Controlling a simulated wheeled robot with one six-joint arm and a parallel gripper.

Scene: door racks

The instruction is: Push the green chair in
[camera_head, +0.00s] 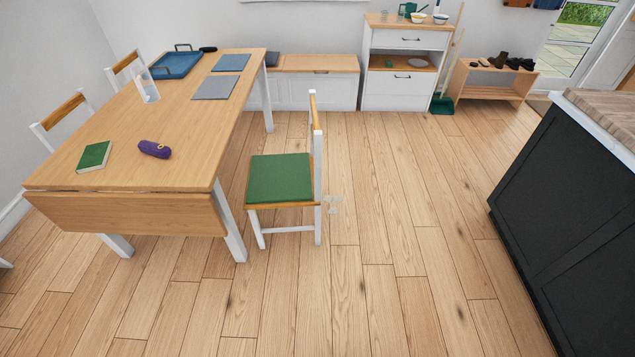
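The green chair (279,178) stands upright on the wooden floor at the right side of the table (196,140). It has a green seat, white legs and a white and wood backrest on its right side, away from the table. Its seat faces the table's right long edge and shows fully, with a strip of floor between seat and tabletop edge in the picture. The table has a wood top, white legs and a hanging front leaf (125,213). My gripper is not in view.
A dark counter (565,210) stands at right; open floor lies between. A bench (310,80), drawer cabinet (396,95) and shoe rack (485,88) line the back. A book (94,156) and purple case (154,149) lie on the table.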

